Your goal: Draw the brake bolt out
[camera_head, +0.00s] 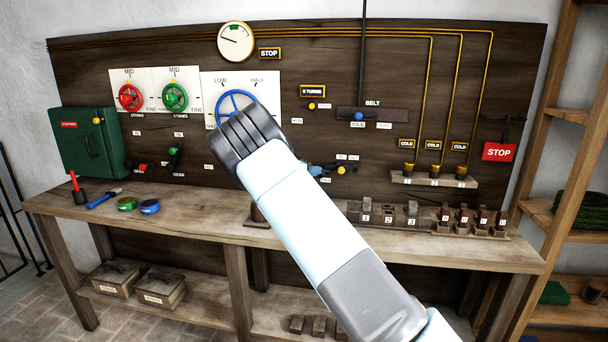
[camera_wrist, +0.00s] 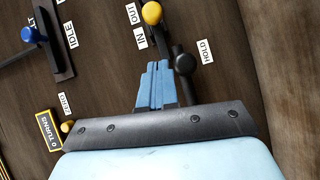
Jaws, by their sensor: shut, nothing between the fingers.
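The brake bolt appears to be the yellow-knobbed piece on the board by the IN and OUT labels. Its knob (camera_wrist: 152,13) is at the top of the wrist view and also shows in the head view (camera_head: 341,170). My gripper (camera_wrist: 157,64) has its blue fingers together, empty, pointing towards the knob with a gap in the picture. A black-knobbed lever (camera_wrist: 185,63) by the HOLD label is close to the right of the fingertips; I cannot tell if they touch. In the head view my gripper (camera_head: 319,170) is left of the yellow knob, partly behind my arm.
The belt lever with a blue knob (camera_head: 359,117) is above on the board. A shelf rack (camera_head: 560,130) stands at the right.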

